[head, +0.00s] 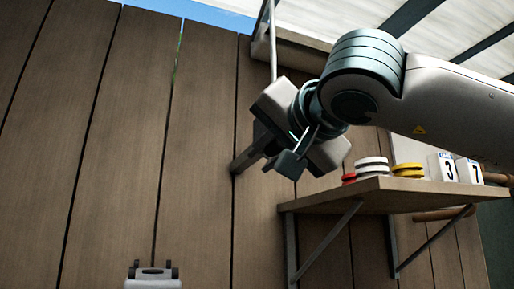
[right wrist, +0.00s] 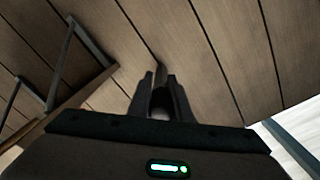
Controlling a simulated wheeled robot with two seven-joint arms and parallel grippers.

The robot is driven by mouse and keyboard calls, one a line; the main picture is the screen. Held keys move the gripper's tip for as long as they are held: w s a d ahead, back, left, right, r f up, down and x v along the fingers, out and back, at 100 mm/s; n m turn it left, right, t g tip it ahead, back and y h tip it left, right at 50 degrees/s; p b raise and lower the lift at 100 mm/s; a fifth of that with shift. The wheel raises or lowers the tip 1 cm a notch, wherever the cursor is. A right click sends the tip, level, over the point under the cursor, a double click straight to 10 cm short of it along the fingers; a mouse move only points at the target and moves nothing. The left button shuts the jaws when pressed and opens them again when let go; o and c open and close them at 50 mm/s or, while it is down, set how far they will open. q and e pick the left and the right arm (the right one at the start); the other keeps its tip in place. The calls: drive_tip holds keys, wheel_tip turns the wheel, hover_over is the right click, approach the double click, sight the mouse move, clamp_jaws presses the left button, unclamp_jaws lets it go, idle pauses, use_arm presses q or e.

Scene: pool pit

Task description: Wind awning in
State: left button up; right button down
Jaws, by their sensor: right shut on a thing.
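The awning (head: 455,30) is a pale sheet with dark ribs, spread across the upper right of the head view. A thin grey rod (head: 273,45) hangs from its bracket in front of the wooden wall and runs down behind my right gripper (head: 243,161). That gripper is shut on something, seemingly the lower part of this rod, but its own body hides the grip. In the right wrist view the fingers (right wrist: 159,92) stand close together around a dark piece. What seems to be my left gripper (head: 153,271) shows at the bottom edge, its dark fingers apart and empty.
A wooden shelf (head: 385,193) on metal brackets stands right of the right gripper, under my forearm. It holds red, white and yellow discs (head: 372,166) and number blocks (head: 444,168). The plank wall (head: 115,140) at left is clear.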

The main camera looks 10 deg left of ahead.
use_arm(q)
drive_tip(key=shift+w+d+r+t+p, duration=0.35)
drive_tip(key=shift+d+r+t+p, duration=0.15)
drive_tip(key=shift+d+p, duration=0.1)
use_arm(e)
drive_tip(key=w+d+n, duration=0.1)
drive_tip(key=n, duration=0.1)
drive_tip(key=d+f+n, duration=0.1)
drive_tip(key=n, duration=0.1)
drive_tip(key=w+d+n, duration=0.1)
drive_tip(key=n, duration=0.1)
drive_tip(key=shift+w+d+f+n, duration=0.25)
drive_tip(key=shift+w+d+n, duration=0.05)
drive_tip(key=shift+d, duration=0.05)
use_arm(q)
drive_tip(key=shift+w, duration=0.1)
use_arm(e)
drive_tip(key=c, duration=1.6)
unclamp_jaws()
drive_tip(key=shift+d+r, duration=0.1)
drive_tip(key=shift+c, duration=0.2)
drive_tip(key=shift+s, duration=0.1)
